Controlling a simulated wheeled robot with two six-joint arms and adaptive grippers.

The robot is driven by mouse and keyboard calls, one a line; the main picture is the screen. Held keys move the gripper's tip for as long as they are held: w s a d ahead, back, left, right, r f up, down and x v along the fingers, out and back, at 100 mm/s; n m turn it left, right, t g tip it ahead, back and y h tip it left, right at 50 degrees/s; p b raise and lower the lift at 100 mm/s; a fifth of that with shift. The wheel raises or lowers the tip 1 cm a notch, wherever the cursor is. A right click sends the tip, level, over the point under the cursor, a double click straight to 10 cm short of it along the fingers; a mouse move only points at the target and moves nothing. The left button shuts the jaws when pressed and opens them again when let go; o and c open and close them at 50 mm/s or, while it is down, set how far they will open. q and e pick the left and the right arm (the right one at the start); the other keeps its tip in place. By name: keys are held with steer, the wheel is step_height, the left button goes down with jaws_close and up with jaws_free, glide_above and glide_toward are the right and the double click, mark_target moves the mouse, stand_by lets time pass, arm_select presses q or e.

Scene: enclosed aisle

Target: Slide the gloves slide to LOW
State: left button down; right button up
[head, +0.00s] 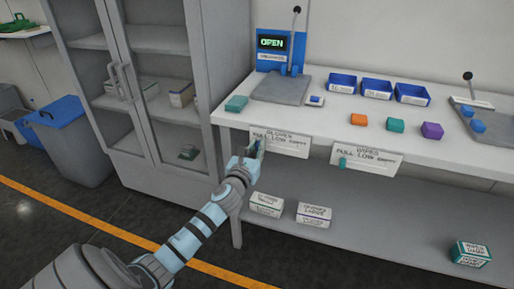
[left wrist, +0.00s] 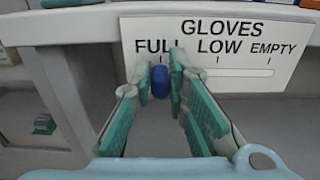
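The gloves slide is a white label plate marked GLOVES, FULL, LOW and EMPTY (left wrist: 285,45) on the front edge of the bench; it also shows in the head view (head: 290,147). Its blue knob (left wrist: 160,82) stands under FULL, at the left end of the slot. The slot to its right, under LOW and EMPTY, is clear. My left gripper (left wrist: 160,88) has its teal-padded fingers on both sides of the knob, close against it. In the head view my left gripper (head: 256,148) covers the plate's left end. My right gripper is not in view.
A wipes slide (head: 365,157) with a teal knob is to the right on the same edge. The bench (head: 310,115) holds blue bins, coloured blocks and lever stations. Boxes stand on the lower shelf (head: 370,225). A glass-door cabinet (head: 145,90) is at the left.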

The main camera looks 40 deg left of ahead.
mark_target(279, 144)
arm_select(q)
steer(key=d, duration=0.1)
steer(key=w+d+p, duration=0.1)
steer(key=d, duration=0.1)
steer(key=w+d+p, duration=0.1)
steer(key=d, duration=0.1)
steer(key=shift+d, duration=0.4)
steer(key=c, duration=1.6)
jaws_free()
steer(key=shift+o, duration=0.2)
